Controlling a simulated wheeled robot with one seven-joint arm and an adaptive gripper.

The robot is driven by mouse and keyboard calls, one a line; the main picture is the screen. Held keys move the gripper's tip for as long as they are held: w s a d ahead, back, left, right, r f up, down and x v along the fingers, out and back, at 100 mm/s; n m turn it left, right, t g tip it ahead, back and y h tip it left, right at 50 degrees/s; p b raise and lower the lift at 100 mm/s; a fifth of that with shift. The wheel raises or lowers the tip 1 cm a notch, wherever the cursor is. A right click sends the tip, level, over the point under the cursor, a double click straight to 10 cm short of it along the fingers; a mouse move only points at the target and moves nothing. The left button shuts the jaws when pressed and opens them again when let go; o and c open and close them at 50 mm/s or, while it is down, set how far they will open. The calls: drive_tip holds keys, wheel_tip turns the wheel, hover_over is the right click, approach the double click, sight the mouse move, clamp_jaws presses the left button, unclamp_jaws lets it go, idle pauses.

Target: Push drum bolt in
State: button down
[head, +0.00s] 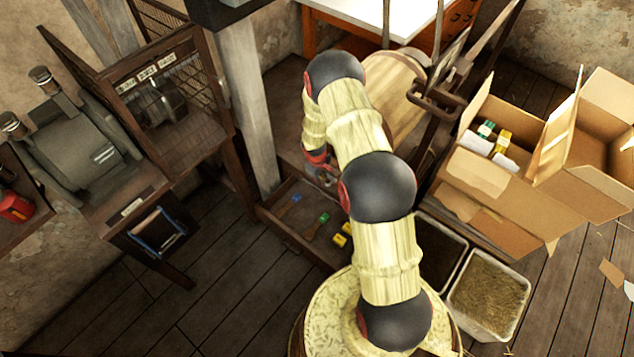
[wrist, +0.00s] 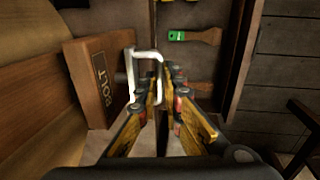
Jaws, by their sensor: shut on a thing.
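The drum bolt's pale metal loop handle (wrist: 146,54) shows in the wrist view beside a wooden block (wrist: 82,72) with a dark label. My gripper (wrist: 162,82) is shut on the right-hand bar of this loop. The bolt's shaft is mostly hidden, and I cannot tell how deep it sits. In the head view the wooden drum (head: 396,98) stands behind my arm. My gripper (head: 324,174) is low at the drum's left, small and partly hidden by my arm there; the bolt cannot be made out.
A low wooden tray (head: 272,222) with brushes and yellow items lies below my gripper. A green-marked brush (wrist: 196,36) shows there in the wrist view. A wooden post (head: 245,95) stands to the left. Open cardboard boxes (head: 515,205) and a straw-filled bin (head: 488,300) are to the right.

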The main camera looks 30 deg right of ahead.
drive_tip(key=shift+w+d, duration=0.25)
drive_tip(key=shift+d, duration=0.1)
drive_tip(key=c, duration=2)
unclamp_jaws()
drive_tip(key=shift+d, duration=0.1)
drive_tip(key=shift+o, duration=0.4)
drive_tip(key=shift+s, duration=0.1)
wheel_tip(320, 180, up, 12)
drive_tip(key=a, duration=0.2)
drive_tip(key=shift+s, duration=0.35)
drive_tip(key=shift+f, duration=0.1)
